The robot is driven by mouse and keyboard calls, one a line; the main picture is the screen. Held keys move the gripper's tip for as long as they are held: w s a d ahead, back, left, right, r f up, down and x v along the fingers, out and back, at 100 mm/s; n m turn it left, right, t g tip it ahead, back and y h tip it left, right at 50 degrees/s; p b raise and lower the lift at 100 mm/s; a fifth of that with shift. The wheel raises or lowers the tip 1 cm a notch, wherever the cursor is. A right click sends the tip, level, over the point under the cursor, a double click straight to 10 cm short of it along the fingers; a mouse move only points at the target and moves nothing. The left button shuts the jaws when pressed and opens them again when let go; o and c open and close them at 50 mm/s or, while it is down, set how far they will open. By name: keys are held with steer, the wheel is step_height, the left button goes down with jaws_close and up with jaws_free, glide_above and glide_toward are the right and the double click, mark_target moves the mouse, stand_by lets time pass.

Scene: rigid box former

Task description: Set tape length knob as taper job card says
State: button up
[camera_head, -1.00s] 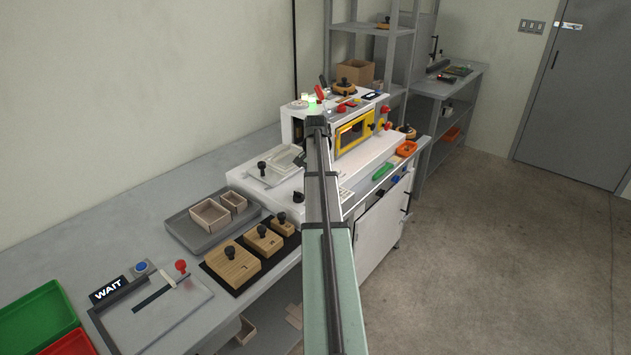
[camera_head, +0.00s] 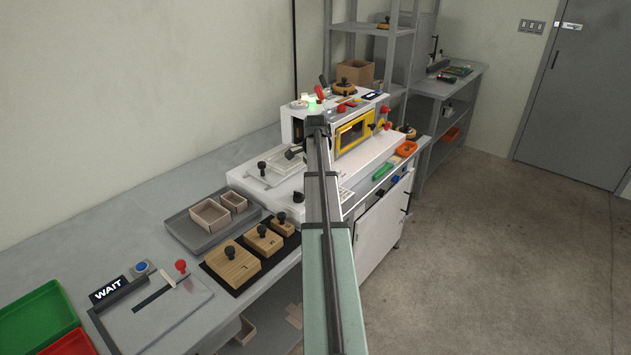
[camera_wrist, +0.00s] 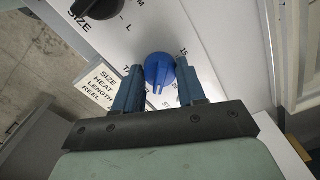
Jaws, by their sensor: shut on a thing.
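In the wrist view, the blue knob (camera_wrist: 158,68) sits on a white panel with printed marks around it, partly covered by my fingers. A pale mark shows on its lower edge in the picture. My gripper (camera_wrist: 160,78) has its two blue fingers on either side of the knob, shut on it. A white card (camera_wrist: 103,86) left of the left finger reads SIZE, HEAT, LENGTH, REEL; no values are readable on it. The "TA" lettering and a "15" show beside the knob, partly hidden. In the head view my arm hides the knob.
A black knob (camera_wrist: 97,6) marked SIZE is at the upper left of the wrist view. In the head view, the white machine (camera_head: 300,125) has a yellow-framed window (camera_head: 353,132). Wooden blocks (camera_head: 231,264) and a grey tray (camera_head: 186,238) lie on the bench.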

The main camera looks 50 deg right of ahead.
stand_by(0.4)
steer(key=o, duration=1.1)
steer(key=shift+c, duration=0.2)
step_height(320, 180, up, 14)
steer(key=shift+f, duration=0.1)
